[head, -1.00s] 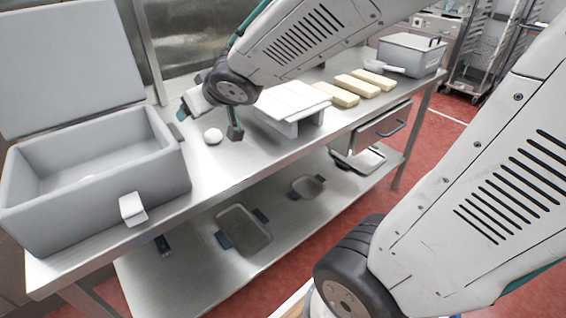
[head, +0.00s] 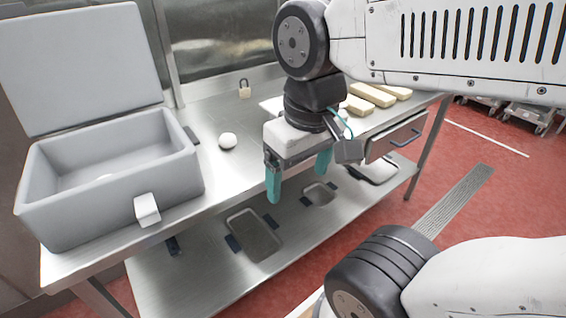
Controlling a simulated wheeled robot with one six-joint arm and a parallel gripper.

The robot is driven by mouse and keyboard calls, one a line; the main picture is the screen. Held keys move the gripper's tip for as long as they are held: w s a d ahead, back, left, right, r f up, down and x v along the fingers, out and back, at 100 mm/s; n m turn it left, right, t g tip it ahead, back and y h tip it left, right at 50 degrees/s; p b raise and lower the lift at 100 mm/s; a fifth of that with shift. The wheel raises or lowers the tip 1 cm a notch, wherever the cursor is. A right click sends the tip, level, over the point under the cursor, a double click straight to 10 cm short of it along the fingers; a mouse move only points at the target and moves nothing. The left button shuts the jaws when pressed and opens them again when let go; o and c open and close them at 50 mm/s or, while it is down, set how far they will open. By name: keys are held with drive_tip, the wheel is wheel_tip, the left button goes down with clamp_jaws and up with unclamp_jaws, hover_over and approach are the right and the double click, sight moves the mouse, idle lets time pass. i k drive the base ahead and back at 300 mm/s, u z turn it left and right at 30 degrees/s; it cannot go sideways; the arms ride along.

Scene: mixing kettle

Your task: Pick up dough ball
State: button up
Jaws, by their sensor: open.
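A white dough ball (head: 228,141) lies on the steel table (head: 205,185), just right of the open grey box. My gripper (head: 298,183) points downward with its two teal fingers spread apart and nothing between them. In the picture it is right of and lower than the dough ball, over the front edge of the table, and clear of the ball. The ball is in full view.
The open grey box (head: 120,205) stands on the left end of the table, with something small and white inside. Several pale blocks (head: 368,95) lie at the right. A small padlock-shaped object (head: 244,88) stands behind. Trays (head: 255,235) lie on the lower shelf.

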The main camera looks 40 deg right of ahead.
sight(228, 140)
drive_tip(key=u, duration=2.3)
drive_tip(key=i, duration=0.6)
drive_tip(key=z, duration=2.95)
